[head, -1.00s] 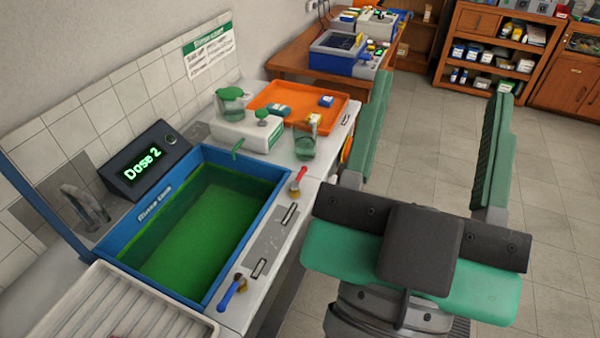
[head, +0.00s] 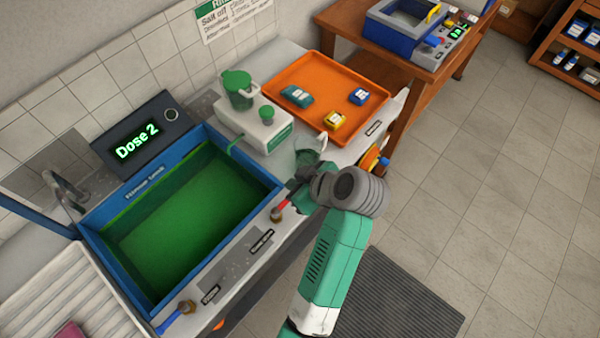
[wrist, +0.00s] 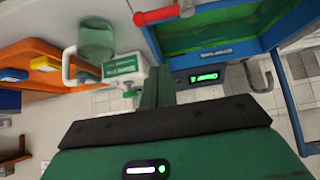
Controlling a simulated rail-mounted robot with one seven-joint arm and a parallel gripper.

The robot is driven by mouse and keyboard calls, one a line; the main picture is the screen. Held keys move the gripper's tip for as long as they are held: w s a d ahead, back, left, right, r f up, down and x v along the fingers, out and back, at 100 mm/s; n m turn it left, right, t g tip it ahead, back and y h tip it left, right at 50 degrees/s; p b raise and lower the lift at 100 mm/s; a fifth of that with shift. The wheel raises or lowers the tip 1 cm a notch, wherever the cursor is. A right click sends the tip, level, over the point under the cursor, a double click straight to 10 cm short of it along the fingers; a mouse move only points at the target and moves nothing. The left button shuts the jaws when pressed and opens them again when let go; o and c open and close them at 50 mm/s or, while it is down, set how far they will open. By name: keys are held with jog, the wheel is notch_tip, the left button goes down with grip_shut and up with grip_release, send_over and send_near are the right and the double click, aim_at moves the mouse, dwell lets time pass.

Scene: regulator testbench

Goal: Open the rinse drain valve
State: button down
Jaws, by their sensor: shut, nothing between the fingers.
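The rinse tank (head: 268,196) is a blue-rimmed basin of green liquid. A red-handled valve (head: 277,213) sits on the counter near the tank's right corner, and a blue-handled valve (head: 185,307) near its front corner. Their labels are too small to read, so I cannot tell which is the drain valve. My gripper (head: 296,194) is shut and empty, beside the red handle; whether it touches cannot be told in the head view. In the wrist view my shut green fingers (wrist: 157,88) appear below the red handle (wrist: 158,15), with a visible gap in the picture.
A Dose 2 display (head: 137,143) stands behind the tank. A white dosing unit (head: 255,128) with a green-lidded jug and a glass beaker (head: 308,150) are close by my gripper. An orange tray (head: 300,67) lies beyond. The floor at right is open.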

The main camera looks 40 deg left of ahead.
aim_at(285, 202)
jog(key=shift+s+f, duration=0.1)
jog(key=shift+s, duration=0.15)
jog(key=x, duration=0.9)
jog(key=shift+a+f+p, duration=0.2)
jog(key=shift+a+p, duration=0.1)
jog(key=shift+p, duration=0.05)
jog(key=d, duration=0.1)
jog(key=d+p, duration=0.1)
jog(key=d, duration=0.1)
jog(key=shift+w+d+f, duration=0.1)
jog(key=shift+d+f, duration=0.05)
jog(key=shift+f, duration=0.2)
jog(key=shift+d+f, duration=0.1)
jog(key=shift+d, duration=0.2)
